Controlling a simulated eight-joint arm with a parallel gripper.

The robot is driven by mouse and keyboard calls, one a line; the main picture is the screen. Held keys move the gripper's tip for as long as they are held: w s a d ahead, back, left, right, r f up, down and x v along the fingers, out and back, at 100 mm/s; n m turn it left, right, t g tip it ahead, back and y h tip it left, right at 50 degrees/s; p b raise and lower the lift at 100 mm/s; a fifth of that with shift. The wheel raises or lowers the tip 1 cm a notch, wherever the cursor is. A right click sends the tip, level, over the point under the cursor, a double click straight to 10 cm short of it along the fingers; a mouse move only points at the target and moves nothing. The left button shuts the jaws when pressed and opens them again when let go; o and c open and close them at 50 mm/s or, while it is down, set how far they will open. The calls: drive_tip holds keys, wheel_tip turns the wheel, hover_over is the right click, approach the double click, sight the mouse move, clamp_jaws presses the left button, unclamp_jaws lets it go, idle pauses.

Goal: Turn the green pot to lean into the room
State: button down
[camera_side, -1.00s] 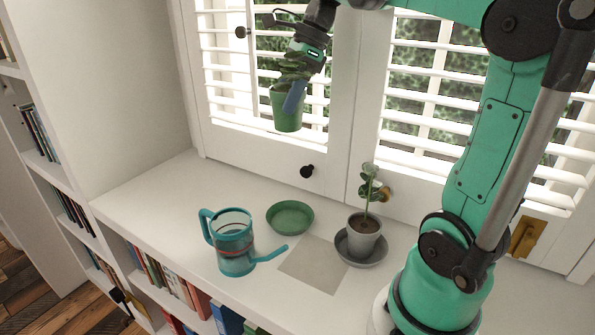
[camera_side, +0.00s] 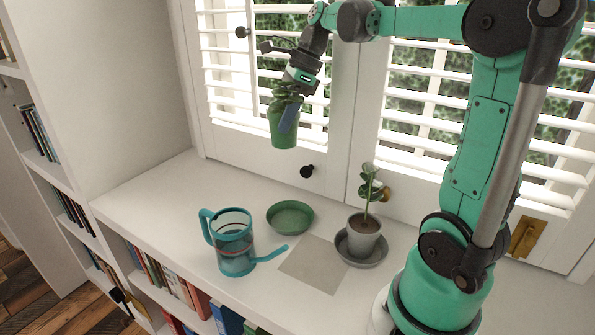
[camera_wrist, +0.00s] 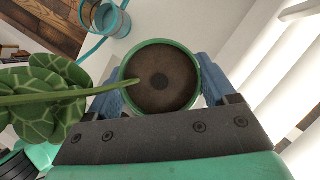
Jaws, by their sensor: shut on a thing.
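The green pot (camera_side: 282,133) hangs in the air in front of the shutters, above the sill. My gripper (camera_side: 288,117) is shut on it, with blue fingers against its sides. In the wrist view the pot (camera_wrist: 160,60) shows from above, with dark soil inside a green rim. A stem runs from it to the left, to striped green leaves (camera_wrist: 40,95). The green saucer (camera_side: 290,217) sits empty on the sill, below the pot and apart from it. The pot looks nearly upright in the side view.
A teal watering can (camera_side: 234,250) stands left of the saucer, its spout pointing right. A small plant in a grey pot (camera_side: 363,238) stands on a grey saucer at the right. A flat greyish square (camera_side: 312,265) lies between them. Shutters (camera_side: 420,110) stand behind.

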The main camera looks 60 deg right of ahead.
sight(283, 142)
drive_tip(key=shift+m, duration=0.3)
drive_tip(key=f, duration=0.6)
drive_tip(key=shift+w+d, duration=0.1)
drive_tip(key=shift+w, duration=0.1)
drive_tip(key=shift+m, duration=0.4)
drive_tip(key=f, duration=0.2)
drive_tip(key=s+a+f, duration=0.1)
drive_tip(key=f, duration=0.2)
drive_tip(key=s+f, duration=0.1)
drive_tip(key=f, duration=0.1)
drive_tip(key=shift+a+f, duration=0.2)
drive_tip(key=shift+f, duration=1.7)
